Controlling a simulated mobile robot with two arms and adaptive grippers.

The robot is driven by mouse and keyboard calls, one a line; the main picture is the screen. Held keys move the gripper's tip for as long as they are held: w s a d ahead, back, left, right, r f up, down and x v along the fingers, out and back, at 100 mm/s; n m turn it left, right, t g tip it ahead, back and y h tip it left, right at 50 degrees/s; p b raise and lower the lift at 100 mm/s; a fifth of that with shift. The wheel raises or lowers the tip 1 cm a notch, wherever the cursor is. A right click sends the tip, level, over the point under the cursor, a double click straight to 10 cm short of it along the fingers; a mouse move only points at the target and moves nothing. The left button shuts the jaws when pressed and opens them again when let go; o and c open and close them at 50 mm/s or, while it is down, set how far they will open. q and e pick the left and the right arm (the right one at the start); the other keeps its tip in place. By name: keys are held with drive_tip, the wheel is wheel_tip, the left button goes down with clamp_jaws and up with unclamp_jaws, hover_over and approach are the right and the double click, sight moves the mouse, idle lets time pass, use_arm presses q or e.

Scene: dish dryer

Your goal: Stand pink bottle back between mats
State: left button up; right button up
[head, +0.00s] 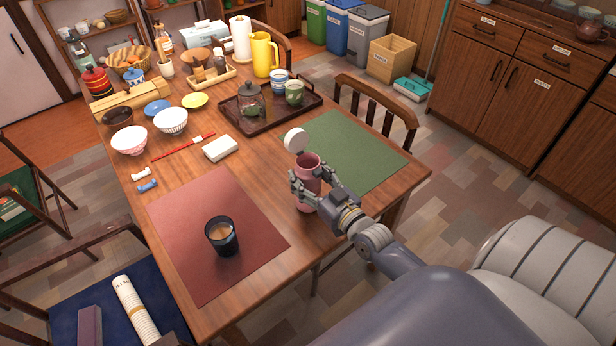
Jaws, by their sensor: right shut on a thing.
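The pink bottle (307,164) has a white round cap (295,140) that sits at its top left. It stands roughly upright at the table's right side, between the red mat (180,231) and the green mat (352,142). My right gripper (304,190) is shut around the bottle's middle and hides part of it. I cannot tell whether its base touches the table. A dark cup (222,240) with a brown drink stands on the red mat. My left gripper is not in view.
A folded white cloth (220,148) and a red stick-like utensil (183,147) lie left of the bottle. A dark tray (262,127) holds a glass jar and cups behind. Bare wood shows between the mats. A chair (375,107) stands at the table's right.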

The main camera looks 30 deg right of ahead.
drive_tip(key=shift+f, duration=0.15)
drive_tip(key=shift+f, duration=0.15)
drive_tip(key=o, duration=1.5)
drive_tip(key=shift+c, duration=0.2)
drive_tip(key=s, duration=1.2)
drive_tip(key=shift+d+b, duration=0.2)
drive_tip(key=shift+b, duration=0.15)
